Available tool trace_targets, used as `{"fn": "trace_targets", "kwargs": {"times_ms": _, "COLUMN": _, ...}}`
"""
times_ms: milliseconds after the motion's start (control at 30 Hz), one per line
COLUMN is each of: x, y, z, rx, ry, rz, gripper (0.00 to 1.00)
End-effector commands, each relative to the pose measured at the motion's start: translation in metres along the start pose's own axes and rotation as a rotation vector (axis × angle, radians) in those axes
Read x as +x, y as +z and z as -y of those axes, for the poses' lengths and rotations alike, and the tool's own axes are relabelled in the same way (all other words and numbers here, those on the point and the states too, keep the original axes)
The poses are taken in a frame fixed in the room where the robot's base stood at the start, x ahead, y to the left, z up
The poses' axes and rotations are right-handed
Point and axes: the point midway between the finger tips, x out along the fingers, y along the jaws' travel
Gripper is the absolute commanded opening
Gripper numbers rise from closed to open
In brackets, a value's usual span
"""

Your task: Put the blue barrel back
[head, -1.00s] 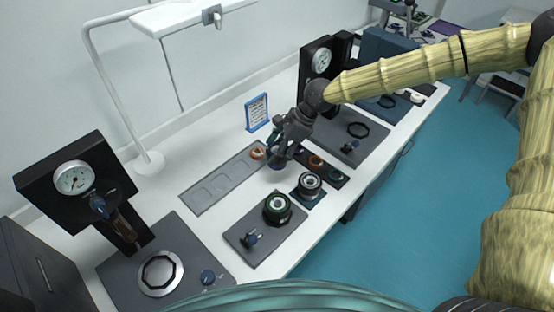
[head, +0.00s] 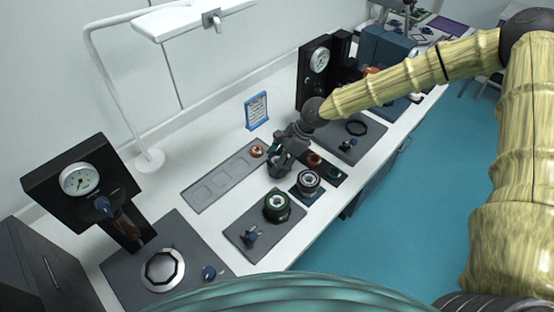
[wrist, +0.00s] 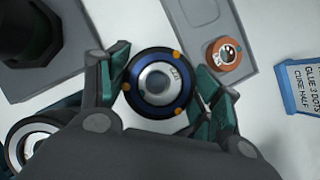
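The blue barrel (wrist: 136,98) is a round dark-blue ring with a silver centre and several orange dots on its rim. In the wrist view it lies between the two teal-padded fingers of my gripper (wrist: 162,68), which close in on opposite sides. It looks upright and gripped. In the head view my gripper (head: 281,163) is low over the bench between the grey slotted tray (head: 213,188) and the dark mat, largely hiding the barrel (head: 275,171). Whether the barrel's bottom touches the bench is hidden. The tray has several empty slots and an orange ring piece (head: 257,151) at its far end.
A silver-topped barrel (head: 308,180) and a black-green barrel (head: 277,206) stand close in front of my gripper. A dark mat (head: 333,173) with an orange piece lies to the right. A blue-framed card (head: 257,111) stands behind. Gauge stands (head: 78,180) flank the bench.

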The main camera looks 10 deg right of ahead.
Motion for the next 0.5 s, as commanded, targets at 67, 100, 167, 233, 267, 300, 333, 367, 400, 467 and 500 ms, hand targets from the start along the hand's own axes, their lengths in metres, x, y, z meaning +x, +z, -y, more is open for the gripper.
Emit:
{"fn": "trace_targets", "kwargs": {"times_ms": 67, "x": -0.0003, "y": 0.0003, "z": 0.0002, "rx": 0.000, "ry": 0.000, "rz": 0.000, "gripper": 0.82}}
{"fn": "trace_targets", "kwargs": {"times_ms": 100, "x": -0.0003, "y": 0.0003, "z": 0.0002, "rx": 0.000, "ry": 0.000, "rz": 0.000, "gripper": 0.85}}
{"fn": "trace_targets", "kwargs": {"times_ms": 167, "x": -0.0004, "y": 0.0002, "z": 0.0002, "rx": 0.000, "ry": 0.000, "rz": 0.000, "gripper": 0.85}}
{"fn": "trace_targets", "kwargs": {"times_ms": 233, "x": -0.0005, "y": 0.0001, "z": 0.0002, "rx": 0.000, "ry": -0.001, "rz": 0.000, "gripper": 0.85}}
{"fn": "trace_targets", "kwargs": {"times_ms": 267, "x": -0.0005, "y": 0.0000, "z": 0.0002, "rx": 0.000, "ry": -0.001, "rz": 0.000, "gripper": 0.85}}
{"fn": "trace_targets", "kwargs": {"times_ms": 300, "x": -0.0006, "y": -0.0001, "z": 0.0001, "rx": 0.000, "ry": -0.001, "rz": 0.000, "gripper": 0.85}}
{"fn": "trace_targets", "kwargs": {"times_ms": 333, "x": -0.0006, "y": -0.0001, "z": 0.0001, "rx": 0.000, "ry": -0.001, "rz": 0.000, "gripper": 0.85}}
{"fn": "trace_targets", "kwargs": {"times_ms": 367, "x": -0.0006, "y": -0.0001, "z": 0.0001, "rx": 0.000, "ry": -0.001, "rz": 0.000, "gripper": 0.85}}
{"fn": "trace_targets", "kwargs": {"times_ms": 400, "x": -0.0008, "y": 0.0000, "z": 0.0001, "rx": 0.000, "ry": -0.001, "rz": 0.000, "gripper": 0.85}}
{"fn": "trace_targets", "kwargs": {"times_ms": 467, "x": -0.0020, "y": 0.0008, "z": 0.0002, "rx": 0.000, "ry": -0.001, "rz": 0.000, "gripper": 0.85}}
{"fn": "trace_targets", "kwargs": {"times_ms": 500, "x": -0.0036, "y": 0.0017, "z": 0.0003, "rx": 0.000, "ry": -0.001, "rz": 0.000, "gripper": 0.85}}
